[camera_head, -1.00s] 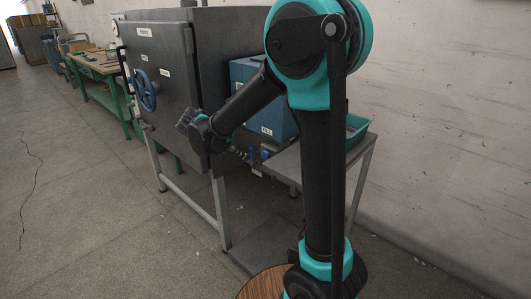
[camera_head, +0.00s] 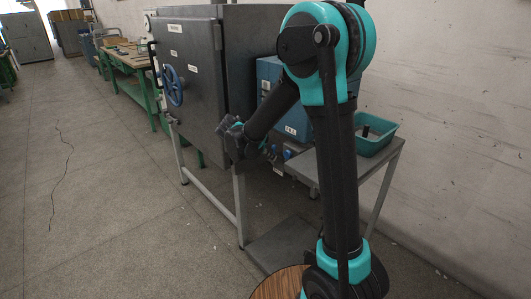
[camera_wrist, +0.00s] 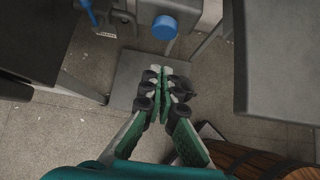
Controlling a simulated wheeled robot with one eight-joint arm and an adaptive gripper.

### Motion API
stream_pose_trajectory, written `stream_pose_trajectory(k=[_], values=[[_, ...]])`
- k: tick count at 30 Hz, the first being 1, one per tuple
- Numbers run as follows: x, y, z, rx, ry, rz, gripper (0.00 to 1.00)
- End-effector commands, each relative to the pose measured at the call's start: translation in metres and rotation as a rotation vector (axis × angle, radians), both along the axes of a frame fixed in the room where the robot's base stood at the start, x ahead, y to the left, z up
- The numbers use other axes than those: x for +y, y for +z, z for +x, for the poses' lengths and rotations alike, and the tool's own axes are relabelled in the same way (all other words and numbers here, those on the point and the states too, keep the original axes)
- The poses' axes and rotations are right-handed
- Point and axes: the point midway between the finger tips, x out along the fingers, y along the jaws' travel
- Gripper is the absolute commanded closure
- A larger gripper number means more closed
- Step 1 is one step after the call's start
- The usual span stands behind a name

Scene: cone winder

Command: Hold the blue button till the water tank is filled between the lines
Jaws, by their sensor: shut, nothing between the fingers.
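The blue button (camera_wrist: 165,27) is a round knob at the top of the wrist view, on a grey box. In the head view a blue knob (camera_head: 288,154) shows under the FILL label. My gripper (camera_wrist: 168,75) is shut and empty, its fingertips below the button in the picture and apart from it. In the head view my gripper (camera_head: 270,152) is left of the knob, partly hidden by my arm. The blue box (camera_head: 268,72) behind my arm may be the water tank; its lines and water level cannot be seen.
A dark cabinet (camera_head: 190,85) with a blue handwheel (camera_head: 172,86) stands at left. A grey side table (camera_head: 378,165) holds a teal tray (camera_head: 378,138) at right. In the wrist view a blue handle (camera_wrist: 88,12) is left of the button.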

Motion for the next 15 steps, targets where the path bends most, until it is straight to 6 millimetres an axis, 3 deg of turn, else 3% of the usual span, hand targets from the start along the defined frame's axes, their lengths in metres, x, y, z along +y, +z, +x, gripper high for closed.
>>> stream_pose_trajectory(k=[4,9,15], values=[[-0.018,-0.021,0.013,-0.001,-0.004,0.0,1.0],[-0.037,-0.021,0.026,0.0,-0.003,0.0,1.0],[-0.048,-0.021,0.034,-0.001,-0.001,0.0,1.0]])
